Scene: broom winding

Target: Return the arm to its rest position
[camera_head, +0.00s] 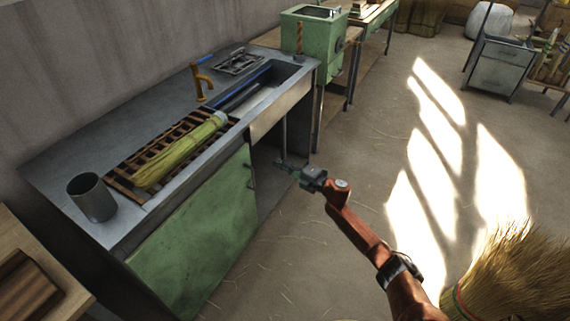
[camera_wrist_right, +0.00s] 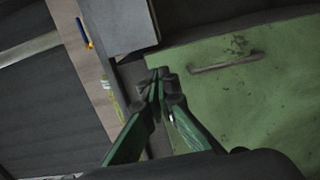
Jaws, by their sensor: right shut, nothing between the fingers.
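My right gripper (camera_head: 281,164) is shut and empty in the head view. Its orange-brown arm comes in from the lower right. The gripper hangs in front of the sink counter's open bay, to the right of the green cabinet door (camera_head: 195,245). In the right wrist view the two green fingers (camera_wrist_right: 160,78) meet at their tips, with the green door (camera_wrist_right: 245,105) and its handle behind them. I cannot tell whether they touch anything. My left gripper is not in view.
A straw broom head (camera_head: 180,153) lies on the wooden rack of the metal sink counter (camera_head: 135,115). A metal cup (camera_head: 92,198) stands at the counter's near left. A large straw bundle (camera_head: 515,280) is at lower right. A green machine (camera_head: 312,45) stands behind. The floor at centre right is clear.

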